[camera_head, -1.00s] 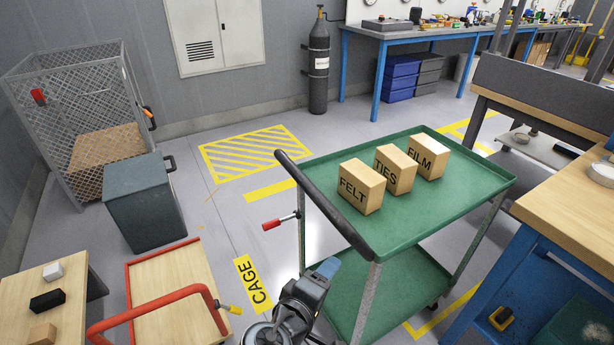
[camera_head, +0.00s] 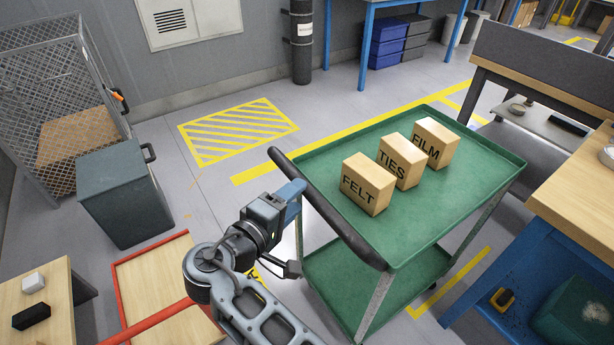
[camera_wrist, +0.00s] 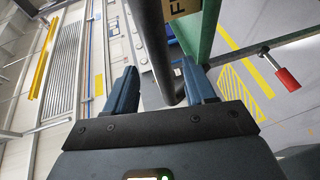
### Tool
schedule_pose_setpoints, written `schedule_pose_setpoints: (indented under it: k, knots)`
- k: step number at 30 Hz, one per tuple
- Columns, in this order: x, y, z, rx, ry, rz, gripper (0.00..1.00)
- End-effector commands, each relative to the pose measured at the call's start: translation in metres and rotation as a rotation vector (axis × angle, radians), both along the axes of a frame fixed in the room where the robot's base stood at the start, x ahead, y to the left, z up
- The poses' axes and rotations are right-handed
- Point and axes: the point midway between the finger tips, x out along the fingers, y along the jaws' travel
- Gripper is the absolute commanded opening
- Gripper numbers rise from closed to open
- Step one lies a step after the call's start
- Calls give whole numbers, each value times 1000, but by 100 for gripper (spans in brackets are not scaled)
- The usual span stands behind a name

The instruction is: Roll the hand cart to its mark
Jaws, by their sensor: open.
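The green two-shelf cart (camera_head: 455,205) stands at centre right, with three boxes marked FELT (camera_head: 367,184), TIES (camera_head: 401,160) and FILM (camera_head: 435,143) on its top shelf. Its black push handle (camera_head: 335,220) runs along the near left end. My gripper (camera_head: 292,190) is at this handle's left side, with open blue fingers. In the wrist view the dark handle bar (camera_wrist: 157,45) passes between the spread fingers (camera_wrist: 160,92); contact cannot be told. A red-tipped lever (camera_wrist: 287,79) shows at right there. A yellow hatched floor rectangle (camera_head: 238,131) lies beyond the cart, to the left.
A blue-legged workbench (camera_head: 585,190) stands close at the cart's right. A red-edged wooden platform (camera_head: 160,285), a dark grey bin (camera_head: 125,195) and a mesh cage (camera_head: 60,110) are at left. Floor between the cart and the hatched rectangle is clear.

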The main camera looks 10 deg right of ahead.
Motion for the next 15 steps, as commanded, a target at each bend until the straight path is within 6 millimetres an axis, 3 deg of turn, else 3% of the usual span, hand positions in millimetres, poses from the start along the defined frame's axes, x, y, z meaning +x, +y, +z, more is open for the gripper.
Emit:
schedule_pose_setpoints:
  k: [9, 15]
  knots:
    - [34, -34, -7, 0, 1, -3, 55]
    - [46, -45, -11, 1, 1, 1, 55]
